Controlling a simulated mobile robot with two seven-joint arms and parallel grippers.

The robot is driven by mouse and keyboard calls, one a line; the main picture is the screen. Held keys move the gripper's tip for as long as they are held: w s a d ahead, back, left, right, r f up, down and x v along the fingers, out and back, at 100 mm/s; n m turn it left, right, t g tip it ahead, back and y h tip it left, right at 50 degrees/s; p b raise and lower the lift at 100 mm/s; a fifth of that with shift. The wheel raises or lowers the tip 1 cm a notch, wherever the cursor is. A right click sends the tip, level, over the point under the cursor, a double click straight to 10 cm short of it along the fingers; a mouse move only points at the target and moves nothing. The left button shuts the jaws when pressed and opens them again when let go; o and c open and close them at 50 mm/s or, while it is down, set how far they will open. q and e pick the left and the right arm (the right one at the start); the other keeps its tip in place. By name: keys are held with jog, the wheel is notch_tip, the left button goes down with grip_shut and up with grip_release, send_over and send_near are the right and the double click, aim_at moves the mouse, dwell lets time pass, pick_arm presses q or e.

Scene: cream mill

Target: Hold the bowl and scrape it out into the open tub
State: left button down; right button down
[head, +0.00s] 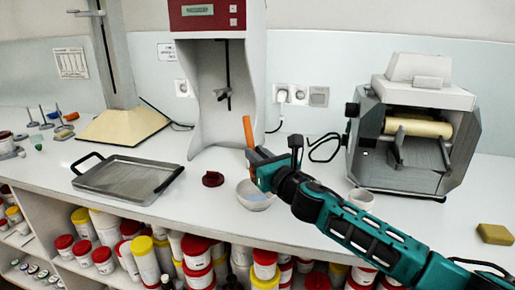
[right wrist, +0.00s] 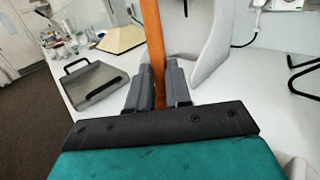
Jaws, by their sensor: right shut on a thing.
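A small pale bowl (head: 252,197) stands near the front edge of the counter, partly hidden by my right gripper. My right gripper (head: 262,165) is just above the bowl, shut on an orange-handled tool (head: 248,132). In the right wrist view, the orange handle (right wrist: 153,40) stands between the two fingers (right wrist: 157,85). The tool's lower end is hidden, so I cannot tell whether it touches the bowl. A small white tub (head: 361,199) stands to the right behind my arm, partly covered; its contents cannot be made out. My left gripper does not show.
A dark red lid-like piece (head: 213,179) lies left of the bowl. A grey tray (head: 128,180) with black handles is further left. A red-and-white machine (head: 205,90) stands behind, a roller mill (head: 415,130) at right. A yellow block (head: 494,234) lies far right. Tubs fill the shelves below.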

jog(key=shift+f, duration=2.6)
pick_arm(q)
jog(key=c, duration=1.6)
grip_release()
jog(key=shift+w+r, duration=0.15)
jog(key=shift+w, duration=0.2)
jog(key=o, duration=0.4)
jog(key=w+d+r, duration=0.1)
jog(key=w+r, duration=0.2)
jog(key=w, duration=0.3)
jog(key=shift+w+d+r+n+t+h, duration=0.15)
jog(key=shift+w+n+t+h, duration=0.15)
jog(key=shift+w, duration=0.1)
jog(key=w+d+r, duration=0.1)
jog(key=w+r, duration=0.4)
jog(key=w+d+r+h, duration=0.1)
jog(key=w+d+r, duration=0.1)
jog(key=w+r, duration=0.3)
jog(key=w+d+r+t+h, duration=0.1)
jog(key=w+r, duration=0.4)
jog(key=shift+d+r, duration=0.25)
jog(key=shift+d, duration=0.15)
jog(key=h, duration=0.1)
send_near(241, 183)
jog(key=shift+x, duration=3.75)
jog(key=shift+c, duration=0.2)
